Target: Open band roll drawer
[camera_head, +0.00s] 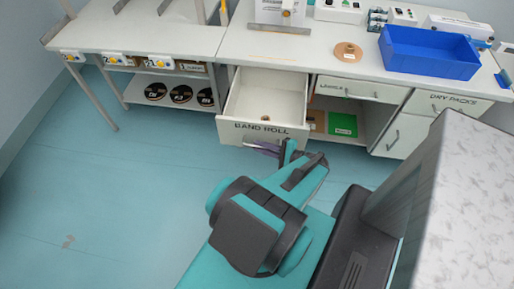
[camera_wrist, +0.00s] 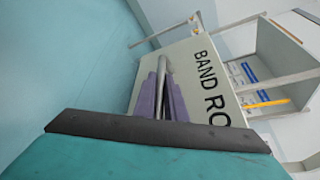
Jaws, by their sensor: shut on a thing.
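The band roll drawer (camera_head: 265,98) is pulled out from under the workbench in the head view. Its front panel is labelled "BAND ROLL" and a small brown item (camera_head: 266,118) lies inside near the front. My gripper (camera_head: 270,147) is at the drawer front, partly hidden by my own arm. In the wrist view the purple fingers of my gripper (camera_wrist: 162,92) are shut on the drawer's metal bar handle (camera_wrist: 163,70). The drawer front (camera_wrist: 200,75) fills the middle of that view, tilted in the picture.
A blue bin (camera_head: 428,55) and a brown disc (camera_head: 347,52) stand on the bench. The shelf right of the drawer holds a green item (camera_head: 343,124). A drawer labelled "DRY PACKS" (camera_head: 450,104) is at the right.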

